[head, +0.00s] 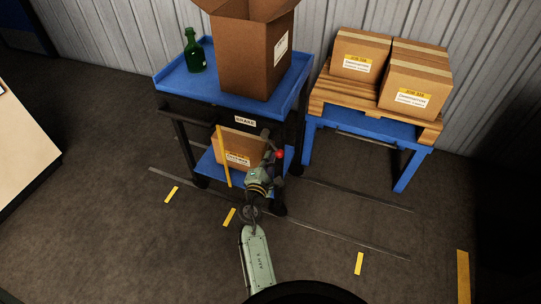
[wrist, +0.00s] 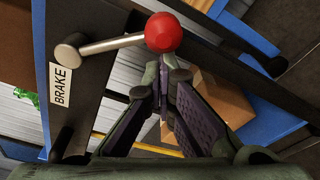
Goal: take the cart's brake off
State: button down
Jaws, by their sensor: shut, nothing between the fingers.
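The blue cart (head: 175,84) stands against the corrugated wall. Its BRAKE label (head: 245,121) is on the dark front panel and also shows in the wrist view (wrist: 60,86). The brake lever (wrist: 112,44) is a pale rod running from a round pivot at left to a red ball knob (wrist: 164,32); the knob also shows in the head view (head: 279,153). My gripper (head: 268,147) is in front of the cart, beside the knob. In the wrist view its fingers (wrist: 163,72) are shut and empty, just below the knob in the picture. I cannot tell whether they touch it.
On the cart's top are a green bottle (head: 194,52) and an open cardboard box (head: 254,50). A carton (head: 238,146) sits on the lower shelf, with a yellow bar (head: 223,155) before it. A blue stand (head: 365,127) with a pallet and cartons is at right. Floor in front is clear.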

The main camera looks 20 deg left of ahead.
aim_at(281, 155)
jog(key=shift+d+r+p, duration=0.7)
jog(key=shift+d+r, duration=0.1)
jog(key=shift+d, duration=0.35)
jog(key=shift+d+r+p, duration=0.65)
jog(key=shift+d+r, duration=0.15)
jog(key=shift+d, duration=0.35)
